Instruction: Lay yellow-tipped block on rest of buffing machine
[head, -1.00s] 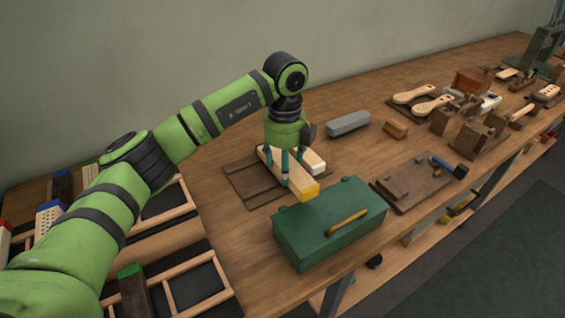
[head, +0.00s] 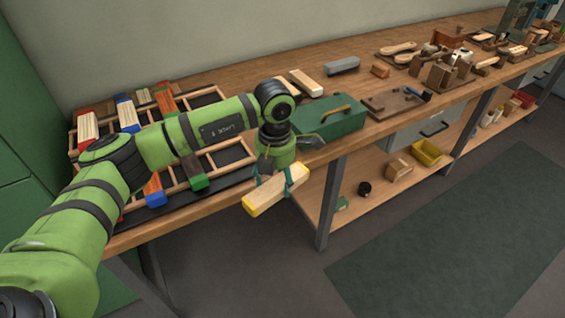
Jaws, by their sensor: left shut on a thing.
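The yellow-tipped block (head: 277,191) is a long pale wooden bar with a yellow end toward the lower left. My left gripper (head: 274,178) is shut on it, with teal fingers on either side of its middle. It is held tilted in the picture, in front of the bench's front edge, with the floor behind it. A dark green machine (head: 515,18) stands at the far right end of the bench, partly cut off by the frame. I cannot tell whether it is the buffing machine, and no rest on it can be made out. My right gripper is not in view.
Slatted racks with colour-tipped blocks (head: 88,127) lie on the bench (head: 240,77) at left. A green toolbox (head: 330,118), pale blocks (head: 306,83) and a grey bar (head: 342,65) lie right of my arm. Several wooden parts fill the far bench. The floor mat (head: 440,235) is clear.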

